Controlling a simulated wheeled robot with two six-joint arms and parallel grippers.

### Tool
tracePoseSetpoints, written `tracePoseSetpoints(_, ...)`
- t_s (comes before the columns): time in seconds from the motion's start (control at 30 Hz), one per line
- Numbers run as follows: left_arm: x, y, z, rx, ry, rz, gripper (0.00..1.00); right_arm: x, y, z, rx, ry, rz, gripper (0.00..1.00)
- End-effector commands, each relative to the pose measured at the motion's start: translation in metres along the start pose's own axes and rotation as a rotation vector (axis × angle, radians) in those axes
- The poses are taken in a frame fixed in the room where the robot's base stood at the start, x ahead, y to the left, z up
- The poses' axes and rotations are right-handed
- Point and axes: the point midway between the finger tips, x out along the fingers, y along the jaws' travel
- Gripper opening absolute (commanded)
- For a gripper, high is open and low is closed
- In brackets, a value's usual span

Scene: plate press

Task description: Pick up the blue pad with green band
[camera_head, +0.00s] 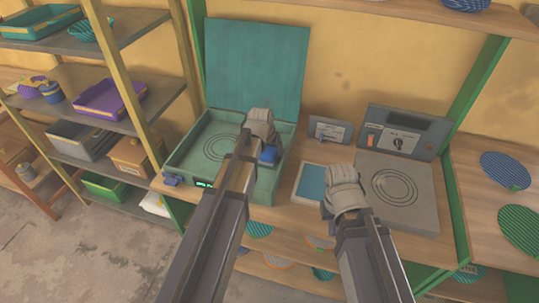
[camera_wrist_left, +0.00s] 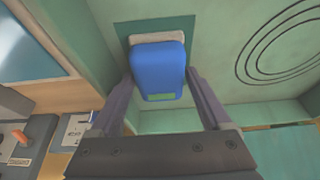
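The blue pad with a green band (camera_wrist_left: 158,68) stands between the fingers of my left gripper (camera_wrist_left: 160,85) in the left wrist view. One finger lies along each side of it; I cannot tell whether they press on it. The pad adjoins a pale block over a dark green square. In the head view the pad (camera_head: 268,155) shows as a small blue patch inside the open green case, below my left gripper (camera_head: 262,135). My right gripper (camera_head: 345,200) is at the right, beside the light blue panel; its fingers are hidden.
The green case (camera_head: 180,160) has its lid (camera_head: 256,68) raised behind. To the right are a light blue panel (camera_head: 312,180), a grey plate with rings (camera_head: 410,200) and a control box (camera_head: 405,130). Shelves with trays (camera_head: 110,98) stand at the left.

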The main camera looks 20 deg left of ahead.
Motion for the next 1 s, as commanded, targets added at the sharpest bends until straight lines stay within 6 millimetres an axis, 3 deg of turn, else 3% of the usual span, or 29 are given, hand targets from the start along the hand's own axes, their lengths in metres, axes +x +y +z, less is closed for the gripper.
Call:
tracePoseSetpoints(0.07, 0.000, 0.000, 0.000, 0.000, 0.000, 0.000, 0.71, 0.000, 0.000, 0.000, 0.000, 0.000, 0.000, 0.00)
tracePoseSetpoints(0.6, 0.000, 0.000, 0.000, 0.000, 0.000, 0.000, 0.10, 0.000, 0.000, 0.000, 0.000, 0.000, 0.000, 0.00)
tracePoseSetpoints(1.0, -0.010, 0.000, -0.004, 0.000, 0.000, 0.000, 0.08, -0.011, 0.001, 0.001, 0.000, 0.000, 0.000, 0.00)
